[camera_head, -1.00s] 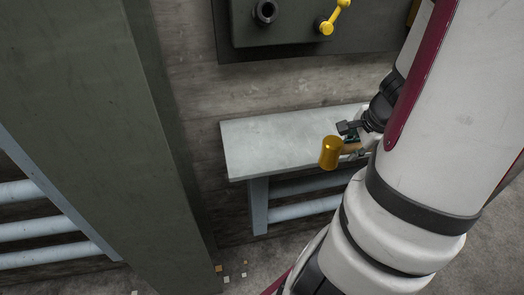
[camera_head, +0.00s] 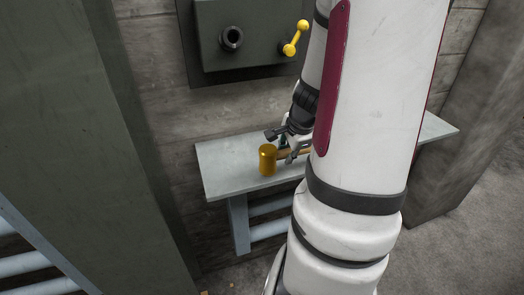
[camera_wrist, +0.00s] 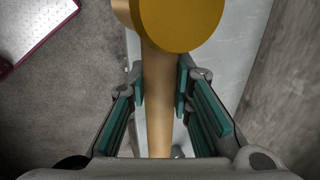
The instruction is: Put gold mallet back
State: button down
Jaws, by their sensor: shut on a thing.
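The gold mallet has a gold cylindrical head (camera_head: 268,160) and a light wooden handle. In the head view the mallet head appears upright over the left part of the grey bench (camera_head: 222,177); I cannot tell whether it touches the top. My gripper (camera_head: 280,146) is shut on the mallet's handle, right of the head. In the wrist view the handle (camera_wrist: 158,105) runs between the two teal-padded fingers (camera_wrist: 160,85), with the gold head (camera_wrist: 180,18) beyond the fingertips. My arm hides part of the bench.
A dark wall box (camera_head: 250,35) with a round socket and a yellow lever (camera_head: 296,38) is above the bench. A large grey-green pillar (camera_head: 75,130) stands at left. The visible bench top is otherwise clear. Concrete floor (camera_head: 450,240) is open at right.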

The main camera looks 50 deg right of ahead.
jog(key=w, duration=0.5)
jog(key=w+d, duration=0.1)
jog(key=w, duration=0.2)
jog(key=shift+w+f, duration=0.2)
jog(key=shift+f, duration=0.15)
jog(key=shift+w+d+f, duration=0.1)
jog(key=shift+w, duration=0.5)
jog(key=shift+s+f, duration=0.15)
jog(key=shift+f, duration=0.8)
jog(key=shift+f+p, duration=0.45)
jog(key=shift+f, duration=0.1)
jog(key=c, duration=1.4)
grip_release()
jog(key=shift+f, duration=0.1)
jog(key=shift+c, duration=0.2)
jog(key=shift+f, duration=0.15)
